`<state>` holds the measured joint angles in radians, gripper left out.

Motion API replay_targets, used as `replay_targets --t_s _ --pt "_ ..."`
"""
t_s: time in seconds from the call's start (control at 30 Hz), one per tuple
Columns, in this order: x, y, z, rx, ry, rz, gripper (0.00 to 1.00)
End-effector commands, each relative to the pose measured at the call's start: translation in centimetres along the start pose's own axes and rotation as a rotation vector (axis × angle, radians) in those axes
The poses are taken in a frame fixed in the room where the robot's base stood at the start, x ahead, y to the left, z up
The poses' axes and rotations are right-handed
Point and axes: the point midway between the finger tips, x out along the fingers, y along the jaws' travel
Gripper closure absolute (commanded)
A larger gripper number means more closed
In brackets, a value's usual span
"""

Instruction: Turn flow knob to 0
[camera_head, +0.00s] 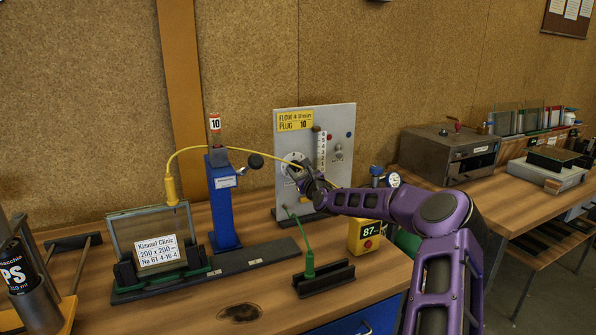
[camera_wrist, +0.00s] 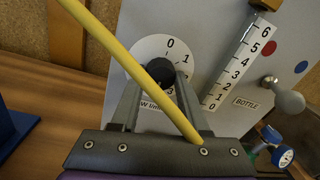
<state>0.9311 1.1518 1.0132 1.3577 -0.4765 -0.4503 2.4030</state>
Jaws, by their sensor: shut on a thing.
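The flow knob (camera_wrist: 160,71) is black and round, at the centre of a white dial (camera_wrist: 148,50) on the grey panel (camera_wrist: 213,25). The dial shows 0 at the top, 1 to its right and 3 lower down; part of it is hidden by my fingers. My gripper (camera_wrist: 158,83) is shut on the knob, one finger on each side. I cannot make out the knob's pointer. In the head view my gripper (camera_head: 306,178) covers the knob in front of the dial (camera_head: 291,163). A yellow label (camera_head: 295,120) on the panel reads "FLOW 4 l/min PLUG 10".
A yellow hose (camera_wrist: 128,70) crosses close in front of the wrist camera. A 0–6 scale (camera_wrist: 240,65) and a grey knob (camera_wrist: 287,96) sit to the right on the panel. A blue post (camera_head: 222,200) and glass frame (camera_head: 150,235) stand left; a yellow box (camera_head: 364,236) stands right.

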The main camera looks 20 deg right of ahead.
Motion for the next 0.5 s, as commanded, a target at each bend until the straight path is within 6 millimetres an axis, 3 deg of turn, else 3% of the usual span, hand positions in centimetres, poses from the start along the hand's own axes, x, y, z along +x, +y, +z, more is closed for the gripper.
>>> replay_targets --t_s 0.03,0.1,0.5 --pt "-0.01 0.0 0.01 0.0 0.0 0.0 0.88" --pt "-0.01 0.0 0.01 0.0 0.0 0.0 1.0" --pt "-0.01 0.06 -0.28 -0.055 -0.005 -0.001 1.0"
